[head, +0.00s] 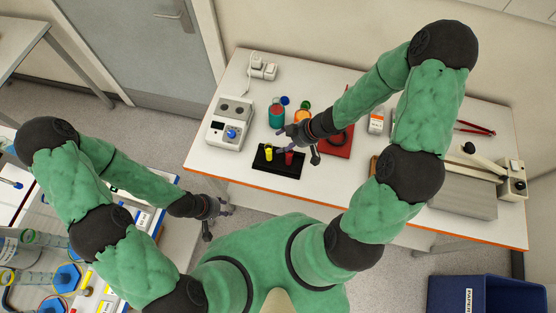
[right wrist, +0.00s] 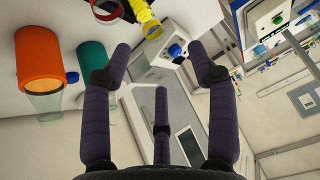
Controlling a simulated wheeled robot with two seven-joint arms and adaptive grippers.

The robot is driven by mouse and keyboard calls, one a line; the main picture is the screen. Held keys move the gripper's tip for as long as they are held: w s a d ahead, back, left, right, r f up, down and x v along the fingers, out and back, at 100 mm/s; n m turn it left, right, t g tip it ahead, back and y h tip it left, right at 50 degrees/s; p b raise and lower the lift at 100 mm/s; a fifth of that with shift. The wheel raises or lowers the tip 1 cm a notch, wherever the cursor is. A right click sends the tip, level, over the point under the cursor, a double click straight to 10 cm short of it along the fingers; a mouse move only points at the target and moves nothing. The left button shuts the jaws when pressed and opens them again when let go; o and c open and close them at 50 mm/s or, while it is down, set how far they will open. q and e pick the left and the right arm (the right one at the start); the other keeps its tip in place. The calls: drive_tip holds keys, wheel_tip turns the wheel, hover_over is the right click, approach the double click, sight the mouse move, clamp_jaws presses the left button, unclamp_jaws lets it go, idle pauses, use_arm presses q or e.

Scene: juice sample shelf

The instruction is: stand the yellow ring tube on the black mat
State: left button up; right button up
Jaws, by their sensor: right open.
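The yellow ring tube (head: 268,152) appears to stand upright on the left part of the black mat (head: 262,166). A red ring tube (head: 289,157) is on the mat beside it, to the right. My right gripper (head: 300,145) is open and empty, just above the far right side of the mat. In the right wrist view, the yellow ring tube (right wrist: 145,20) is at the top edge, beyond the open fingers (right wrist: 162,68) and apart from them. My left gripper (head: 217,217) is away from the table, with its fingers spread and empty.
A white device with a blue knob (head: 231,134) stands left of the mat. Bottles with green (right wrist: 92,62) and orange (right wrist: 40,72) parts stand close to my right gripper. A red tray (head: 338,143) lies to its right. The table's front left is clear.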

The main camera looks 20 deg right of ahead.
drive_tip(key=s+a+f+m+g+h, duration=0.1)
drive_tip(key=s+a+f+m+g, duration=0.2)
drive_tip(key=s+a+f+m, duration=0.5)
drive_tip(key=s+f+m, duration=0.3)
drive_tip(key=s+f, duration=0.1)
drive_tip(key=shift+a+h, duration=0.2)
drive_tip(key=shift+h, duration=0.2)
idle(1.5)
